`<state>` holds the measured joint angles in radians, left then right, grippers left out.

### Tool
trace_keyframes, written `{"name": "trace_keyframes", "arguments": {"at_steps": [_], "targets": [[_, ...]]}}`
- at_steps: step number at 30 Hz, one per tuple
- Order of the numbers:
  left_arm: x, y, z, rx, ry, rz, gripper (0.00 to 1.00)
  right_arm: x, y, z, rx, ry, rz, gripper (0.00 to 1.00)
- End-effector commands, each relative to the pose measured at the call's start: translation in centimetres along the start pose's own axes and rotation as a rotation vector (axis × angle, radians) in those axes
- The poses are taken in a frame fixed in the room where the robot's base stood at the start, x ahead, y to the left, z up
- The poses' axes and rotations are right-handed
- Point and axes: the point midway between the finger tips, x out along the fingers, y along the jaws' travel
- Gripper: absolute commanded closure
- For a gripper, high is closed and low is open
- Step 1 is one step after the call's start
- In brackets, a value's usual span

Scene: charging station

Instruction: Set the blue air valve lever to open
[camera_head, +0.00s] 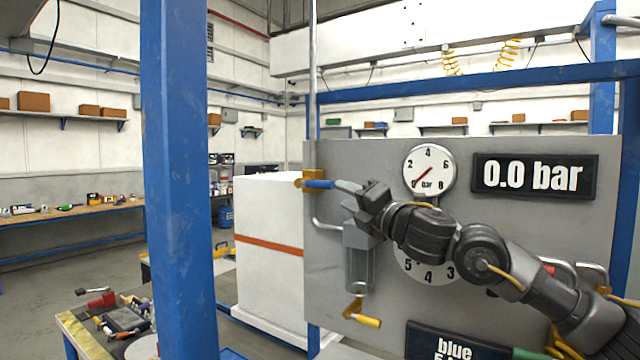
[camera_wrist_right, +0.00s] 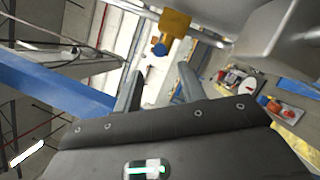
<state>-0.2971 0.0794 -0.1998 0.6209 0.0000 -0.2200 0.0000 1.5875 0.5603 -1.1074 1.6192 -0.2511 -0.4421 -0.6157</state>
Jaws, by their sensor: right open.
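The blue air valve lever (camera_head: 319,184) sticks out to the right from a yellow valve body (camera_head: 308,176) at the panel's upper left edge. In the right wrist view the lever's blue end (camera_wrist_right: 160,49) faces me, below the yellow body (camera_wrist_right: 175,24). My right gripper (camera_head: 343,186) is at the lever's free end, with the arm crossing the panel from the right. In the wrist view the right gripper (camera_wrist_right: 159,72) is open, and the lever's end lies between its fingertips in the picture; I cannot tell whether they touch it. My left gripper is not in view.
The grey panel (camera_head: 330,240) carries a dial gauge (camera_head: 429,171) near zero, a display (camera_head: 535,177) reading 0.0 bar, a filter bowl (camera_head: 361,268) and a yellow-handled lower valve (camera_head: 365,320). A blue post (camera_head: 178,180) stands left. A white cabinet (camera_head: 268,215) is behind.

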Motion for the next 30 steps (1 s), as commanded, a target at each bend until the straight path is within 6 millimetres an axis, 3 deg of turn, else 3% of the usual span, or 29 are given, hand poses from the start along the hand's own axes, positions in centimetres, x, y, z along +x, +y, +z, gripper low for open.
{"name": "trace_keyframes", "arguments": {"at_steps": [9, 15, 28, 30], "targets": [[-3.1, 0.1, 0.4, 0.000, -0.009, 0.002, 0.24, 6.2, 0.5, 0.0, 0.001, 0.003, -0.001, 0.59], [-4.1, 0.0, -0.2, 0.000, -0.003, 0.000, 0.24, 8.8, 0.3, -0.1, 0.003, 0.002, 0.001, 0.59], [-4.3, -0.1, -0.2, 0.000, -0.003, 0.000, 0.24, 9.7, 0.1, -0.2, 0.001, 0.002, 0.001, 0.59], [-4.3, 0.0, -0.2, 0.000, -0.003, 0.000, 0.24, 9.7, 0.1, -0.2, 0.001, 0.002, 0.001, 0.66]]}}
